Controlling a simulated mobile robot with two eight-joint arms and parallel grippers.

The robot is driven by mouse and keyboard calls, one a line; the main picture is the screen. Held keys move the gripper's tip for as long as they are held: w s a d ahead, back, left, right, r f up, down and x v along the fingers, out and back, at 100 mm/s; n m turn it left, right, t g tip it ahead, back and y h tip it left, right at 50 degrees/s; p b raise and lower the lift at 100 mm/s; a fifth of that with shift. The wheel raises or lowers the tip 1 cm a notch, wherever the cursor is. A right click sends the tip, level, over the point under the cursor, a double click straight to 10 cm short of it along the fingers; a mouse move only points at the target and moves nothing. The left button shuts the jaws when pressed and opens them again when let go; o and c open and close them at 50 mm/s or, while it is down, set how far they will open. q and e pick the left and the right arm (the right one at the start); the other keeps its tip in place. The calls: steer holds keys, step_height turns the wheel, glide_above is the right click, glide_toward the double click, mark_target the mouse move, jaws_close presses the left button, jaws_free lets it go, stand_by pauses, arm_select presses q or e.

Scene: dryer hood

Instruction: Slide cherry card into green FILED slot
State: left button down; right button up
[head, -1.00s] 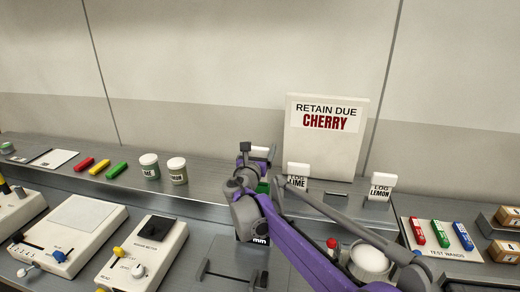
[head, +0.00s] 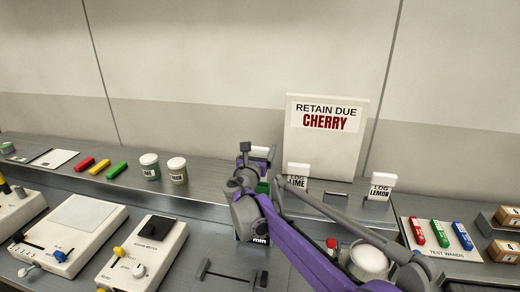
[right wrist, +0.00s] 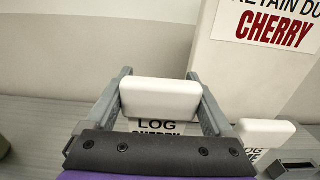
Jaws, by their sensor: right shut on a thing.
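My right gripper (right wrist: 161,100) is shut on the cherry card (right wrist: 158,98), a white block-topped card whose label reads LOG CHERRY. In the head view my right gripper (head: 257,152) is above the back shelf, left of the LIME card, with the card's white top (head: 260,151) just showing. A bit of green (head: 263,187) shows below the gripper; the arm hides most of it, and I cannot tell whether the card touches it. My left gripper is not in view.
The LIME card (head: 298,171) and LEMON card (head: 382,182) stand upright to the right. A RETAIN DUE CHERRY sign (head: 326,150) stands behind. Instruments (head: 143,255) fill the front left.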

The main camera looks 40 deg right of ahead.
steer(key=shift+f+b, duration=1.15)
steer(key=shift+f, duration=0.95)
steer(key=o, duration=1.1)
steer(key=v, duration=1)
steer(key=shift+s+a, duration=0.25)
steer(key=shift+a, duration=0.05)
